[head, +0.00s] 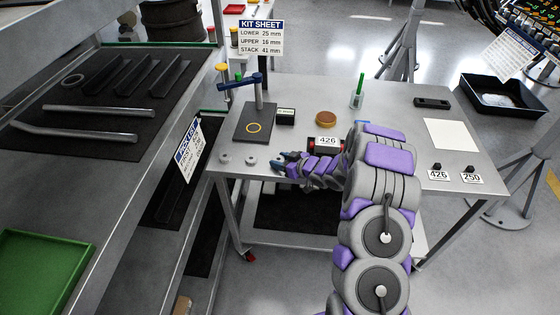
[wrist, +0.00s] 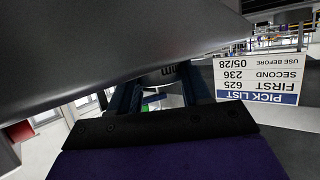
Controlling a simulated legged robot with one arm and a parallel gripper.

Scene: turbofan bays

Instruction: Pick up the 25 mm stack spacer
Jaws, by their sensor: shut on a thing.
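My gripper (head: 278,164) is low over the front edge of the grey table, its blue fingers pointing left. In the wrist view the two dark blue fingers (wrist: 163,88) are close around a small grey piece (wrist: 168,71) with dark marking, which I take for the stack spacer. Its size cannot be read, and the head view mostly hides it. Two small grey round pieces, one at the left (head: 224,158) and one nearer my gripper (head: 250,160), stand on the table's front left. The kit sheet (head: 261,37) reads lower 25 mm, upper 16 mm, stack 41 mm.
A dark plate (head: 256,124) with a yellow ring and blue-topped post stands behind my gripper. A red-and-black part labelled 426 (head: 326,141) is close to my arm. Shelves with a green tray (head: 42,270) and a pick list (head: 188,150) are at the left.

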